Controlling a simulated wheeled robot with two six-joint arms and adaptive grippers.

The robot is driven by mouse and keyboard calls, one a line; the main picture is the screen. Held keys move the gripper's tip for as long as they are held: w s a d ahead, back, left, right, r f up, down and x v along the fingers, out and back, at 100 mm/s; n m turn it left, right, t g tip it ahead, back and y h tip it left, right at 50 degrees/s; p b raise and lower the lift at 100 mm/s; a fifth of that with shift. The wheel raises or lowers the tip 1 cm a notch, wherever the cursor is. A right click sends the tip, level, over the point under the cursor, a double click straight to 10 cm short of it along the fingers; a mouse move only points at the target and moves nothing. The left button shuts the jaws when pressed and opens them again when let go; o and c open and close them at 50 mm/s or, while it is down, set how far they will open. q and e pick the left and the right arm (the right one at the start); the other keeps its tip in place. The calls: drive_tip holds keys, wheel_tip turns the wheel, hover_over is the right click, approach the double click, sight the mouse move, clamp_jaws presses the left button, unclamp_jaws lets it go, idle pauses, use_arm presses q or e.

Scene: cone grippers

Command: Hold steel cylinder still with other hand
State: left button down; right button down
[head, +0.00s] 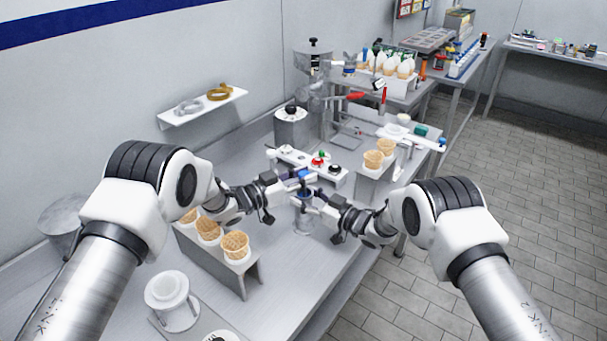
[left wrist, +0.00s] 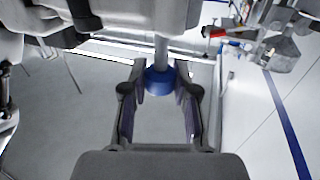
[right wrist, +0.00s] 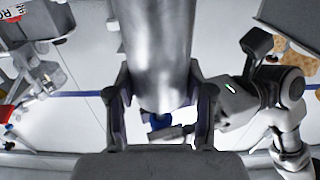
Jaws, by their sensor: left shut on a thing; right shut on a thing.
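The steel cylinder (head: 304,223) stands upright on the table in the middle of the head view, and it fills the upper middle of the right wrist view (right wrist: 158,50). My right gripper (head: 312,201) is shut on it, with one finger on each side (right wrist: 160,108). My left gripper (head: 300,176) is just above and is shut on a blue part (left wrist: 158,80) with a grey rod running from it. Blue also shows under the cylinder's end in the right wrist view (right wrist: 158,120). The grippers partly hide the cylinder's top in the head view.
A stand with several waffle cones (head: 236,245) is at the near left. Another cone stand (head: 375,165) is to the right. A white panel with coloured knobs (head: 318,160) lies behind the grippers. A white round container (head: 172,298) stands at the front left.

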use_arm(q)
drive_tip(key=shift+s+f, duration=0.2)
drive_tip(key=shift+f, duration=0.65)
use_arm(e)
drive_tip(key=shift+d+r, duration=0.1)
use_arm(q)
drive_tip(key=shift+d+f, duration=0.1)
drive_tip(key=shift+f, duration=0.1)
drive_tip(key=shift+w+d+f, duration=0.1)
drive_tip(key=shift+f, duration=0.15)
use_arm(e)
drive_tip(key=shift+d, duration=0.2)
use_arm(q)
drive_tip(key=c, duration=0.8)
unclamp_jaws()
use_arm(e)
drive_tip(key=shift+w, duration=0.1)
